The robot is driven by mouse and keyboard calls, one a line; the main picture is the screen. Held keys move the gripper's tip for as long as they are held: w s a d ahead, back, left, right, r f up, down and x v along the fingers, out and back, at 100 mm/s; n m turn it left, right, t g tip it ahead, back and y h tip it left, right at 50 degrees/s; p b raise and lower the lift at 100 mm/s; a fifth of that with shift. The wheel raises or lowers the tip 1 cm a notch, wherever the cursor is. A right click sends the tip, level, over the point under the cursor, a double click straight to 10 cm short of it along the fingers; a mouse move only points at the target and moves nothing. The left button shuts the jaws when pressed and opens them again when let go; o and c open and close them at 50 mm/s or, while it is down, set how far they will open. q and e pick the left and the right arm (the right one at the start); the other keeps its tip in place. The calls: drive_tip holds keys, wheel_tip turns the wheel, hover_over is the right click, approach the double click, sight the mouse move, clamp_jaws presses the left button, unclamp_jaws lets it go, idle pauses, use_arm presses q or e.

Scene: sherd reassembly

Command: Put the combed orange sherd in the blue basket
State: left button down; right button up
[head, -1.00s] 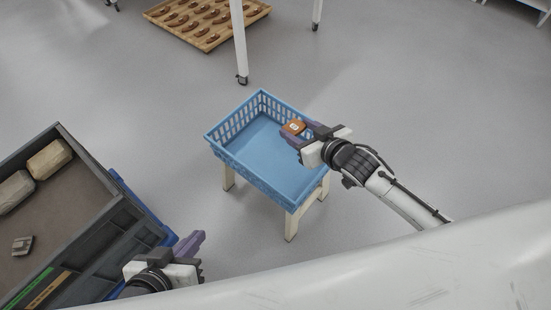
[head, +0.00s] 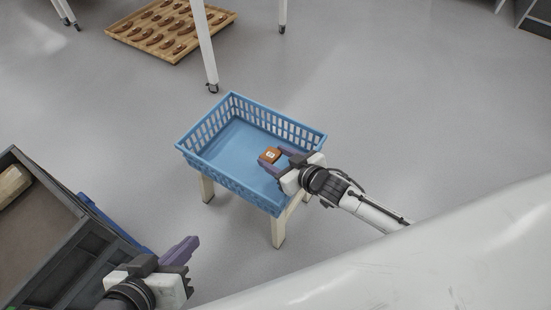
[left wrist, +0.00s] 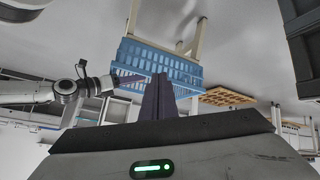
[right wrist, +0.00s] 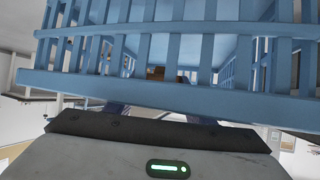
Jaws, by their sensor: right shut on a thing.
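The combed orange sherd (head: 270,155) is a small orange-brown block with a pale mark on its top. My right gripper (head: 273,159) is shut on it, reaching across the right side of the blue basket (head: 204,131). In the head view the sherd appears inside the basket's outline. In the right wrist view a brown patch, likely the sherd (right wrist: 157,73), shows through the slats of the basket wall (right wrist: 170,93); the fingertips are mostly hidden. My left gripper (head: 182,252) is empty, its fingers together in the left wrist view (left wrist: 158,97), apart from the basket.
The basket stands on a pale wooden stool (head: 279,231). A grey-walled bin (head: 72,262) is at the lower left, with a pale block (head: 12,184) in it. A wooden tray (head: 172,48) of brown pieces and white table legs (head: 204,45) are behind. Grey floor is open at right.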

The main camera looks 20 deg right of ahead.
drive_tip(key=shift+f, duration=0.3)
drive_tip(key=shift+s+d+f+b, duration=0.1)
drive_tip(key=shift+f+b, duration=0.25)
drive_tip(key=o, duration=1.1)
drive_tip(key=shift+f, duration=0.1)
use_arm(q)
drive_tip(key=shift+d+r, duration=0.15)
drive_tip(key=shift+r, duration=0.1)
use_arm(e)
drive_tip(key=shift+s+f, duration=0.1)
use_arm(q)
drive_tip(key=a+p, duration=0.1)
drive_tip(key=p, duration=0.1)
drive_tip(key=a+y+p, duration=0.1)
drive_tip(key=p, duration=0.1)
drive_tip(key=s+a+n+p, duration=0.1)
drive_tip(key=p, duration=0.1)
drive_tip(key=shift+a+f+y, duration=0.15)
drive_tip(key=shift+f+y, duration=0.1)
drive_tip(key=shift+y, duration=0.05)
use_arm(e)
drive_tip(key=v, duration=0.4)
drive_tip(key=r+v, duration=0.1)
drive_tip(key=v, duration=0.7)
drive_tip(key=shift+r, duration=0.35)
